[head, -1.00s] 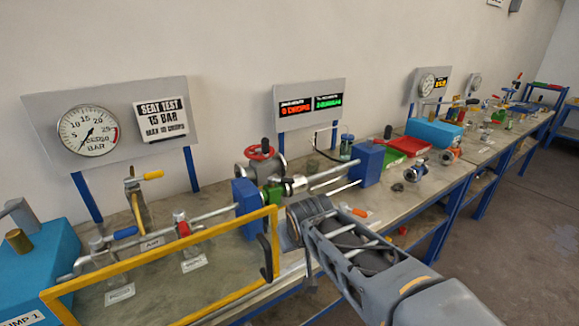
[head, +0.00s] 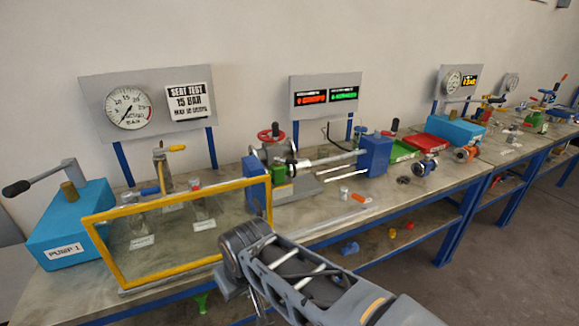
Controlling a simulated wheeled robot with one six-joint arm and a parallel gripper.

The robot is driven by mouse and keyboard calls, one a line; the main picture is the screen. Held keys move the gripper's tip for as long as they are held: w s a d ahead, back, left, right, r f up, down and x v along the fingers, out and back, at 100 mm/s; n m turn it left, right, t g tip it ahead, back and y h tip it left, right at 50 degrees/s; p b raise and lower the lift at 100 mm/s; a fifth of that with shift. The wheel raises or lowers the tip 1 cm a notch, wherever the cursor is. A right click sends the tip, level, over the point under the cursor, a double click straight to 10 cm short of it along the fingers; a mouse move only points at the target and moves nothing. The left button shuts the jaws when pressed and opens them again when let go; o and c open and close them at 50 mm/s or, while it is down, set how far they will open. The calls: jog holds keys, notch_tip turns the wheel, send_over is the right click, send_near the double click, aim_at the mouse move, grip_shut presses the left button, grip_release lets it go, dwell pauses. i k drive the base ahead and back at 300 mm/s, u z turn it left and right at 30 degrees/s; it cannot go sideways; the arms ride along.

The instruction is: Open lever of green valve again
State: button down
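A small green valve body (head: 280,174) sits in the clamping rig on the bench, beside the left blue block (head: 257,187). Dark parts are close to its upper right; I cannot tell which is its lever or how the lever is set. A red handwheel (head: 271,134) stands above it. My gripper (head: 229,284) is in front of the bench's front edge, below and left of the valve and apart from it. My wrist hides most of it, so its fingers are unclear.
A yellow-framed guard (head: 178,190) stands over the bench left of the valve, close to my wrist. A blue pump box (head: 66,235) with a lever is at far left. Right of the rig's other blue block (head: 376,154) are green and red trays (head: 428,141) and loose parts.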

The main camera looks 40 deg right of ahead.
aim_at(287, 161)
jog(key=u, duration=0.45)
jog(key=k, duration=0.2)
jog(key=z, duration=1.2)
